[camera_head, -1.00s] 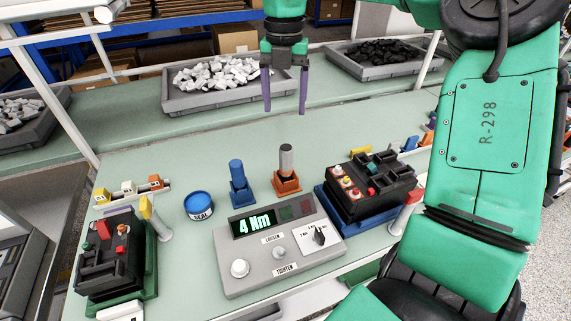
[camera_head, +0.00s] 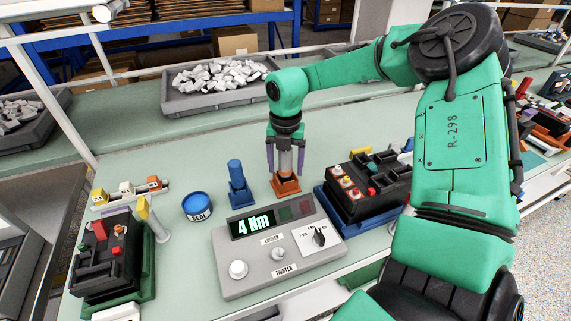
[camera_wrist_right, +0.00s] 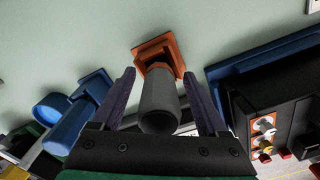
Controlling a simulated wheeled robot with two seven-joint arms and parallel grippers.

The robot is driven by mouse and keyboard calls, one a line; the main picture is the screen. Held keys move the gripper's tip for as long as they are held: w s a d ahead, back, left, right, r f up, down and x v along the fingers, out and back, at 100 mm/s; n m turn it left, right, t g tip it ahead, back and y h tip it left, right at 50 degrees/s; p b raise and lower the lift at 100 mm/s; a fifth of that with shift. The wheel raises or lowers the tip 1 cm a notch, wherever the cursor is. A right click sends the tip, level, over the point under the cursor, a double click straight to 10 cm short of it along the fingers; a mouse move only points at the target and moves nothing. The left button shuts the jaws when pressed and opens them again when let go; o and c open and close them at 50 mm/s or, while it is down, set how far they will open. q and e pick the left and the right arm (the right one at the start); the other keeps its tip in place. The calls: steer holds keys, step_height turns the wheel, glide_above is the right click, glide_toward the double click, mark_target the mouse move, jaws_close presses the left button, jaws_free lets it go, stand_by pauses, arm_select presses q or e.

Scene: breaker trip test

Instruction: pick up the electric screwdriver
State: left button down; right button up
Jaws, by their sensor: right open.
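A grey-handled tool, which looks like the electric screwdriver (camera_head: 285,163), stands upright in an orange holder (camera_head: 287,188) behind the control box. My right gripper (camera_head: 285,170) is over it from above, open, with one purple finger on each side of the handle. In the right wrist view the grey handle (camera_wrist_right: 160,105) is between the two fingers, with gaps on both sides. A blue tool (camera_head: 236,173) stands upright in a blue holder (camera_head: 241,194) just to the left. My left gripper is not in view.
The grey control box (camera_head: 225,257) reads 4 Nm in front of the tools. A breaker in a blue fixture (camera_head: 348,222) is close on the right. A blue SEAL tin (camera_head: 198,206) and another breaker (camera_head: 107,254) are left. A tray of white parts (camera_head: 180,104) is behind.

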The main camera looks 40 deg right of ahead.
steer(key=c, duration=1.1)
jaws_close()
steer(key=shift+w+r, duration=0.1)
